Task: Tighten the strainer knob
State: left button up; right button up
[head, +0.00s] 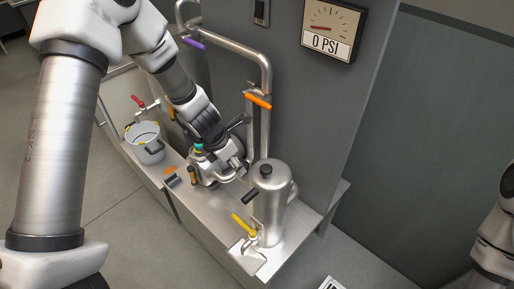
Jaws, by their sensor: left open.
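I cannot tell which of these is the strainer knob. My left gripper (241,147) is open, just up and left of the canister, over a low metal fitting (205,178) with teal and orange parts. The gripper and arm partly hide this fitting. I cannot tell whether the fingers touch anything. Only part of my right arm shows at the right edge; its gripper is out of view.
Steel pipes with a purple handle (194,43) and an orange handle (258,101) rise behind. A yellow-handled valve (243,225) stands at the counter's front. A pot (146,148) is at left below a red-handled tap (138,101). The gauge (328,31) reads 0 PSI.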

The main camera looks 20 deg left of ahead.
aim_at(243, 164)
pick_arm(q)
jog(key=shift+t, duration=0.3)
jog(key=w+f+b, duration=0.1)
jog(key=f+b, duration=0.1)
jog(key=b, duration=0.1)
jog(key=w+d+f+b, duration=0.1)
jog(key=w+f+b, duration=0.1)
jog(key=b, duration=0.1)
jog(key=shift+w+d+f, duration=0.1)
jog(key=shift+w+d, duration=0.05)
jog(key=shift+w, duration=0.15)
jog(key=shift+s+r, duration=0.15)
jog(key=shift+r, duration=0.05)
jog(key=c, duration=0.9)
